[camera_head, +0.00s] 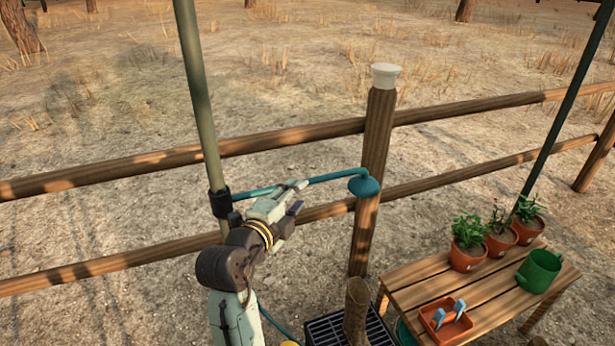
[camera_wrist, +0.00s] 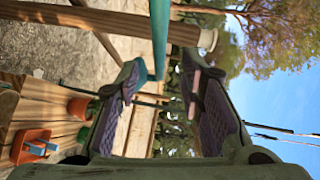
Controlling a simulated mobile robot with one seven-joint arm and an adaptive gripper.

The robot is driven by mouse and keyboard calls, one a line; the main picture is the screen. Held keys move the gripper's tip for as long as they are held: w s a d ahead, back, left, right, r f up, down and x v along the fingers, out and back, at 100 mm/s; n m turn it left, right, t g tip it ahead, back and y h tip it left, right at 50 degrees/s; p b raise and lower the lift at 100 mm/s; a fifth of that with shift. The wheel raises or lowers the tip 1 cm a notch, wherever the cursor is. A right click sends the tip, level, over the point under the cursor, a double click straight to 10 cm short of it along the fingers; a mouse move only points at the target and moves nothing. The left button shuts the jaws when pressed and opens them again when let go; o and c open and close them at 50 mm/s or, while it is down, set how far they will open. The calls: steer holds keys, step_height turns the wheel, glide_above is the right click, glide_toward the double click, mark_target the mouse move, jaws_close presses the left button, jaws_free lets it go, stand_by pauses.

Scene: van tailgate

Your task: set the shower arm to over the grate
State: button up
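The teal shower arm (camera_head: 325,178) reaches right from a dark collar on a green pole and ends in a teal shower head (camera_head: 365,186), seen in front of a fence post. The dark grate (camera_head: 322,329) is low in the picture, below and slightly left of the head; whether the head is straight over it I cannot tell. My gripper (camera_head: 298,187) is at the middle of the shower arm. In the wrist view, my gripper's padded fingers (camera_wrist: 163,72) stand apart, with the teal tube (camera_wrist: 160,35) showing between their tips. Contact is not clear.
A wooden fence (camera_head: 290,140) runs behind the shower arm.

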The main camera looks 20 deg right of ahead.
mark_target(311, 181)
steer(key=p+x, duration=0.2)
steer(key=x, duration=0.6)
steer(key=shift+w+d, duration=0.2)
steer(key=shift+w, duration=0.05)
steer(key=shift+c, duration=0.5)
jaws_close()
steer(key=shift+f, duration=0.1)
